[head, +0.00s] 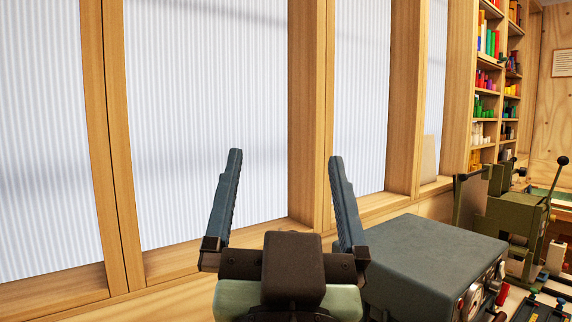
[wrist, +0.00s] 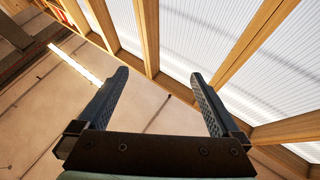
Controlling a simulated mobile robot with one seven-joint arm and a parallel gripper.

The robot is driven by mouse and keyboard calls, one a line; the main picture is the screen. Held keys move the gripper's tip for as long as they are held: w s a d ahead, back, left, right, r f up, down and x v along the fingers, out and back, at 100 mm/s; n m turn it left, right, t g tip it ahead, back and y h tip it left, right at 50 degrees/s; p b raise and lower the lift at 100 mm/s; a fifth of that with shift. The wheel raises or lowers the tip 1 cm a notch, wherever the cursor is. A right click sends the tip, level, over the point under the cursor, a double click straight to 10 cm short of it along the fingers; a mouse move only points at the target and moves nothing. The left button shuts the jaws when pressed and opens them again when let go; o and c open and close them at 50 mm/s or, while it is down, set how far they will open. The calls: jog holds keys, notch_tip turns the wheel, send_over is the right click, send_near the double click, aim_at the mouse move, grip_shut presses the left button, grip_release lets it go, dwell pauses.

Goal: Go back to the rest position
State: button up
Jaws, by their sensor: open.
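My gripper (head: 286,168) stands raised in the lower middle of the head view, with its two dark ridged fingers pointing up and spread wide apart. Nothing is between the fingers. In the wrist view my gripper (wrist: 160,90) is also open and empty, with the ceiling and the window wall beyond it. No object touches the fingers in either view.
A grey-blue machine box (head: 425,255) stands just right of my gripper. Green lever presses (head: 505,215) stand farther right. Shelves of coloured rolls (head: 488,80) are at the back right. Wood-framed translucent windows (head: 205,110) line the wall behind. A ceiling light (wrist: 75,65) shows in the wrist view.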

jog(key=s+r+n+t, duration=0.1)
jog(key=s+r+t, duration=0.2)
jog(key=s+r, duration=0.3)
jog(key=shift+r, duration=0.4)
dwell(0.6)
